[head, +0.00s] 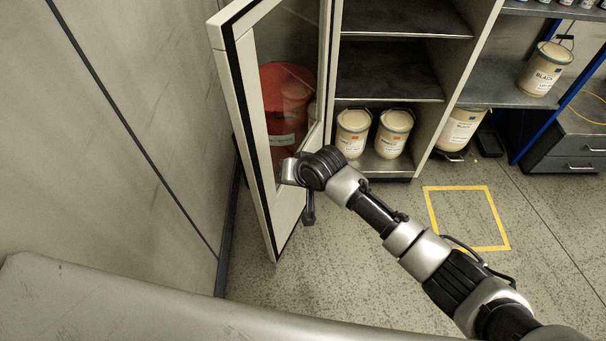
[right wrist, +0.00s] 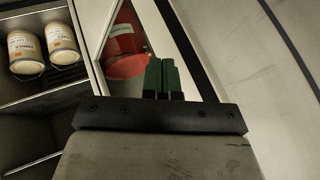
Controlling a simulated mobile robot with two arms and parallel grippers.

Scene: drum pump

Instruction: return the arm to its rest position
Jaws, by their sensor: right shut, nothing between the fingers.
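My right arm (head: 405,240) reaches in from the lower right, stretched out toward the open cabinet door (head: 247,120). My right gripper (head: 287,171) is at the door's glass panel in the head view; I cannot tell whether it touches. In the right wrist view the two green fingers (right wrist: 162,78) are together with nothing between them. The door's frame and glass lie beyond them. My left gripper is not in view.
The cabinet (head: 390,70) holds two cream drums (head: 353,132) on its lower shelf. A red drum (head: 285,95) shows through the door glass. A wall (head: 130,130) stands left. A yellow floor square (head: 466,218) is empty. A workbench (head: 500,85) stands right.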

